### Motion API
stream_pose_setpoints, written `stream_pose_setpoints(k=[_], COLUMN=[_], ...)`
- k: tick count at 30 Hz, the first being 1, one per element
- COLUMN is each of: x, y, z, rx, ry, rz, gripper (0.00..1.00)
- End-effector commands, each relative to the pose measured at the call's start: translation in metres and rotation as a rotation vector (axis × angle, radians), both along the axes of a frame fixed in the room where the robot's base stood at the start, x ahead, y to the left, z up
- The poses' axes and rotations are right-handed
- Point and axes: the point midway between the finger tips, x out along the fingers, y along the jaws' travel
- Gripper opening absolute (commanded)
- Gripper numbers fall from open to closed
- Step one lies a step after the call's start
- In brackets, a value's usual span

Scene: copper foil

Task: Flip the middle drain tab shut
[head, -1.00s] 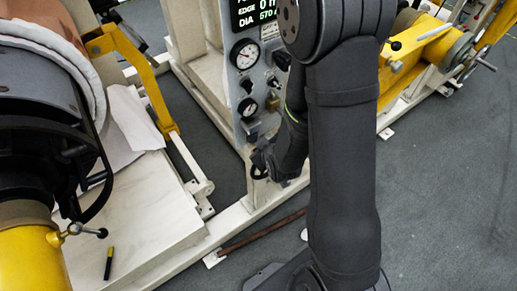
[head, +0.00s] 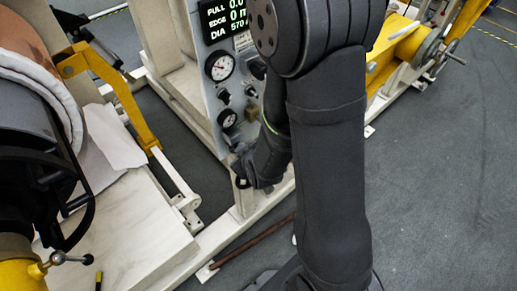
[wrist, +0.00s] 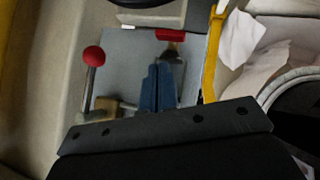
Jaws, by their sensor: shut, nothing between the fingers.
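My gripper (wrist: 158,88) shows in the wrist view as two blue fingers pressed together with nothing between them. They are in front of a grey panel (wrist: 125,50). A small red-ended handle (wrist: 170,35) on a metal stem is just beyond the fingertips. A lever with a red ball knob (wrist: 93,56) stands to the left, and a brass fitting (wrist: 106,104) is left of the fingers. I cannot tell which part is the middle drain tab, or whether the fingers touch anything. In the head view my dark wrist is low beside the panel (head: 207,92), and the fingertips are unclear.
The panel carries an upper gauge (head: 219,67), a lower gauge (head: 228,117) and a lit display (head: 226,18). A yellow arm (head: 112,80) and white frame are to the left. A rusty rod (head: 255,240) lies on the floor. Grey floor (head: 440,190) is open at right.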

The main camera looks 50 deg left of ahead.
Motion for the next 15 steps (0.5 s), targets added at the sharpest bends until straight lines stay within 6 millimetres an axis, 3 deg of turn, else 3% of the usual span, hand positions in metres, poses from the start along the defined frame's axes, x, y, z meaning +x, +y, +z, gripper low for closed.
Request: stream_pose_setpoints(k=[3,15], x=[0.002,0.002], y=[-0.001,-0.037], z=[0.017,0.053], rx=[0.014,0.016], ry=[-0.004,-0.005], rz=[-0.004,-0.005], gripper=[0.00,0.00])
